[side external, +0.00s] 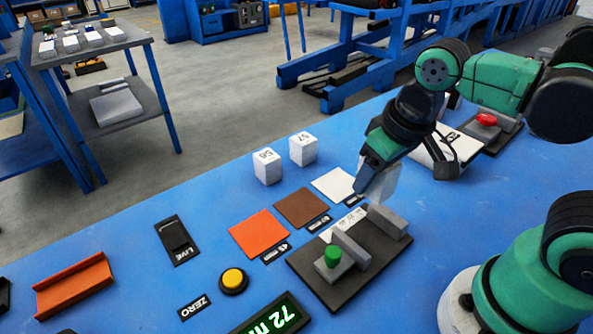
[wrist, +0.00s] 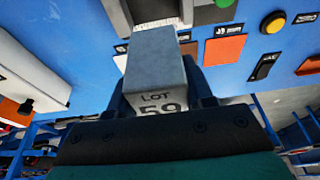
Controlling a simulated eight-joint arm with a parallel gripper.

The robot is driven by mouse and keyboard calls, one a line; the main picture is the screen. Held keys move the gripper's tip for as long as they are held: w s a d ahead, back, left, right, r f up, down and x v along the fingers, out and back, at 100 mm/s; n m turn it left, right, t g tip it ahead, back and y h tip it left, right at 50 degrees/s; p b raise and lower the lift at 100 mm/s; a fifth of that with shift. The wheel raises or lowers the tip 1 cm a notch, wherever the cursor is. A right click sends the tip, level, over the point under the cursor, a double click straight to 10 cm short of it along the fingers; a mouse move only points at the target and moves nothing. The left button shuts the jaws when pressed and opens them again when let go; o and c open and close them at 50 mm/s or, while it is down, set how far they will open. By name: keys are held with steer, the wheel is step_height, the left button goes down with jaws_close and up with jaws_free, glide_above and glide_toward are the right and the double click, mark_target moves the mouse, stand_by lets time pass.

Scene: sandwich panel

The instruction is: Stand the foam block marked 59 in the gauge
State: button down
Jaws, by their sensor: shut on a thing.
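My gripper (side external: 372,182) is shut on a pale grey foam block (side external: 386,184), held above the far end of the gauge. In the wrist view the block (wrist: 155,75) sits between the fingers, and its near face reads "LOT 59", partly cut off by my gripper (wrist: 160,105). The gauge (side external: 315,276) is a dark plate with two grey upright jaws and a green knob at its near end. A pale, printed strip lies along it. Part of the gauge (wrist: 115,15) shows at the top of the wrist view, beyond the block. I cannot tell whether the block touches the gauge.
Two white numbered blocks (side external: 267,167) (side external: 303,149) stand behind the orange (side external: 258,234), brown (side external: 301,207) and white (side external: 334,184) squares. A red button (side external: 487,119) is at the right.

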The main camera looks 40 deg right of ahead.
steer(key=shift+s+d+f, duration=0.15)
steer(key=shift+s+f, duration=0.3)
steer(key=shift+f, duration=0.2)
glide_above(361, 234)
steer(key=shift+s+f, duration=0.25)
steer(key=shift+f, duration=0.95)
steer(key=shift+s+f, duration=0.2)
steer(key=shift+f, duration=0.95)
steer(key=shift+f, duration=0.15)
steer(key=shift+f, duration=0.75)
steer(key=shift+f, duration=0.2)
steer(key=shift+f, duration=0.5)
steer(key=shift+f, duration=0.5)
